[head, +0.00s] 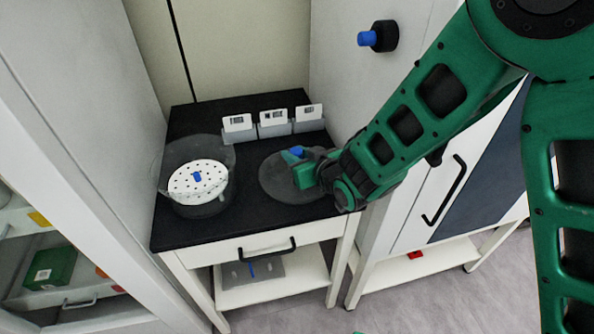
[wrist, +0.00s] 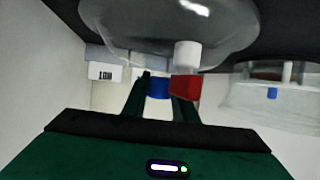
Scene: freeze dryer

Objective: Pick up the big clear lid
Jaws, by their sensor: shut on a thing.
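The big clear lid (head: 283,188) is a round, see-through dome on the right part of the black table top in the head view. It fills the top of the wrist view (wrist: 150,28), with a white stem (wrist: 187,54) and a blue and red knob piece (wrist: 160,88). My gripper (head: 304,172) is over the lid. In the wrist view my gripper (wrist: 160,98) is shut on the knob piece. Whether the lid touches the table is hard to tell.
A clear round vessel (head: 199,209) with a white perforated plate (head: 199,178) stands at the table's left. Several grey holders with white labelled cards (head: 273,123) line the back. A wall with a black and blue knob (head: 378,37) rises at the right. Glass-fronted shelving stands left.

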